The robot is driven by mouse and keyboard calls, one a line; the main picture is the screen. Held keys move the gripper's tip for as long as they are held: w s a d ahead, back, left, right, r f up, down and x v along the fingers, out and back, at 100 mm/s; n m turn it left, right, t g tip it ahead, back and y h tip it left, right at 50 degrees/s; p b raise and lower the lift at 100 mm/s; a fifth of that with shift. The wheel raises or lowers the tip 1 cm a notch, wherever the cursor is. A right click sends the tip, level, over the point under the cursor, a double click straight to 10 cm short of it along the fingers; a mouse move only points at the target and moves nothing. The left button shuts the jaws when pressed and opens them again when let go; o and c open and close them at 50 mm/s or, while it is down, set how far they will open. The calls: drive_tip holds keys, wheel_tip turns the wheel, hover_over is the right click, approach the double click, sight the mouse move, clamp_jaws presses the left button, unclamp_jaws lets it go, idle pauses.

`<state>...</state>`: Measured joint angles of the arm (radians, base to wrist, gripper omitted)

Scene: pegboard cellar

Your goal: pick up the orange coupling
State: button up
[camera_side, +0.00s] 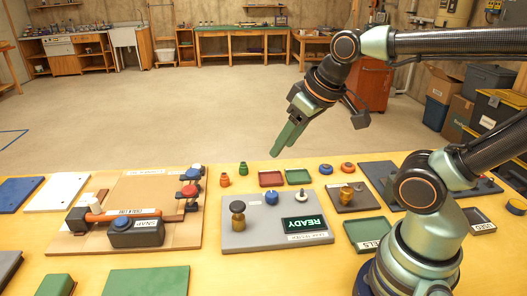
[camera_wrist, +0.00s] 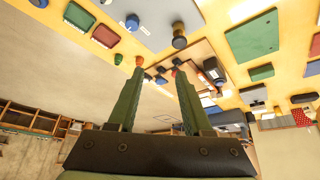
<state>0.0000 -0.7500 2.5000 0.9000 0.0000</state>
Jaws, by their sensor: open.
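A small upright orange fitting (camera_side: 225,180), which looks like the coupling, stands on the yellow table beside a similar green fitting (camera_side: 243,168). In the wrist view the orange fitting (camera_wrist: 139,60) shows just beyond the tip of the left finger, with the green fitting (camera_wrist: 118,59) to its left. My gripper (camera_side: 283,146) is open and empty in the air, above and to the right of the fittings in the side view. Its two fingers (camera_wrist: 158,76) show apart in the wrist view. A low orange ring-like piece (camera_side: 347,168) sits farther right, next to a blue one (camera_side: 325,170).
A red tray (camera_side: 271,179) and a green tray (camera_side: 298,176) lie right of the fittings. A grey board (camera_side: 240,240) with a READY display stands in front. A wooden board (camera_side: 130,190) with valves and a black box is at left. The air around my gripper is clear.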

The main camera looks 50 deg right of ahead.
drive_tip(key=o, duration=0.4)
